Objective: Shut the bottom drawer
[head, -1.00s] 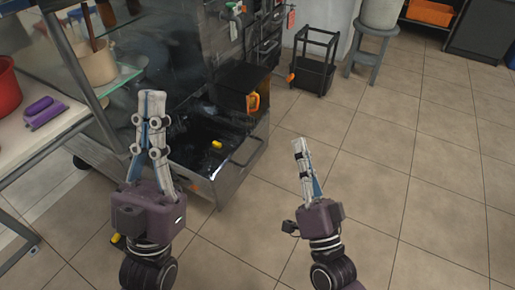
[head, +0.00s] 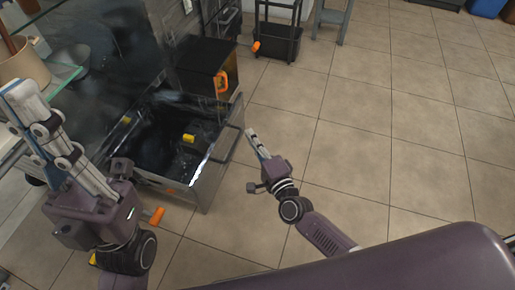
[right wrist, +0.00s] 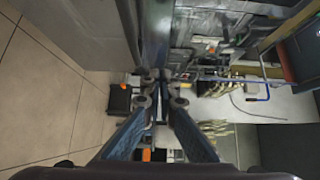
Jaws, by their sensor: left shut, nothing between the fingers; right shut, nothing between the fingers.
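The bottom drawer (head: 205,172) is a metal-fronted drawer, pulled open from the dark machine. Its dark inside shows, with a small yellow thing (head: 188,138) in it. My right gripper (head: 252,136) is shut and empty, just to the right of the drawer's front, near its handle (head: 232,142). I cannot tell whether it touches. In the right wrist view the fingers (right wrist: 155,75) are together with nothing between them. My left gripper (head: 15,92) is shut and empty, left of the drawer and near the glass shelf.
A black box with an orange handle (head: 221,82) stands behind the drawer. A black cart (head: 277,40) and a grey stool (head: 331,18) stand at the back. An orange-handled thing (head: 157,216) lies near the drawer's lower left. Tiled floor at the right is clear.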

